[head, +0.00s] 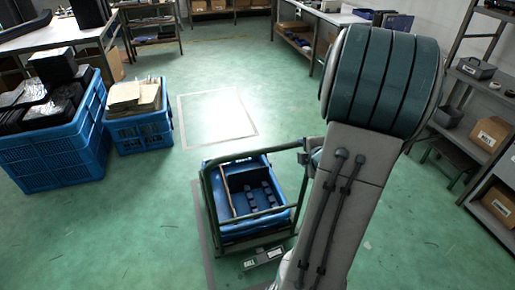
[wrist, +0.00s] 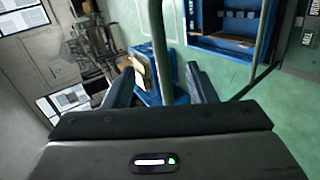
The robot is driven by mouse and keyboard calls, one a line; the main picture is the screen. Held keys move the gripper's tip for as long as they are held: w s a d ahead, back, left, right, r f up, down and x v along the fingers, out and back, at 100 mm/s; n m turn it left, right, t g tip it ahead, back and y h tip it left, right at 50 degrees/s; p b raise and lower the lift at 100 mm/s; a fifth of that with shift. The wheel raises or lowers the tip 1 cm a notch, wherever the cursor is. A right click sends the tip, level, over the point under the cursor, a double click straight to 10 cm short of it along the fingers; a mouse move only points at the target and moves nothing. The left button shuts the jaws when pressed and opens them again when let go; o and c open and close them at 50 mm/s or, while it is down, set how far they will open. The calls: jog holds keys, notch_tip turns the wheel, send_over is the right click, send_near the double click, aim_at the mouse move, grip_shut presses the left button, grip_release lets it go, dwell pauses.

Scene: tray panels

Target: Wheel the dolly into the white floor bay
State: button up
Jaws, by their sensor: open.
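The dolly (head: 207,200) stands on the green floor, left of my arm in the head view. It has a green tube frame and a blue tray with small dark blocks and a brown strip. The white floor bay (head: 217,118) is a pale outlined patch beyond the dolly, and looks empty. In the wrist view my gripper (wrist: 160,85) is open, with a green dolly tube (wrist: 158,40) showing between its fingers. I cannot tell whether the fingers touch the tube. In the head view the gripper is mostly hidden by my arm, near the dolly's right upper corner.
A large blue crate (head: 60,158) with black items and a smaller blue crate (head: 140,132) with cardboard stand left of the bay. Shelves (head: 480,100) line the right side. Workbenches (head: 60,38) stand at the back. The floor between dolly and bay is clear.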

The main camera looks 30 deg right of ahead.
aim_at(291, 147)
jog(key=shift+n+t, duration=0.3)
jog(key=shift+n, duration=0.3)
jog(key=b+x, duration=0.2)
jog(key=x, duration=0.2)
jog(key=b+x, duration=0.2)
jog(key=x, duration=0.1)
jog(key=f+b+x, duration=0.1)
jog(key=b+x, duration=0.1)
jog(key=x, duration=0.2)
jog(key=shift+d+f, duration=0.1)
jog(key=shift+d, duration=0.15)
jog(key=shift+w+d+f, duration=0.15)
jog(key=shift+w, duration=0.45)
grip_shut()
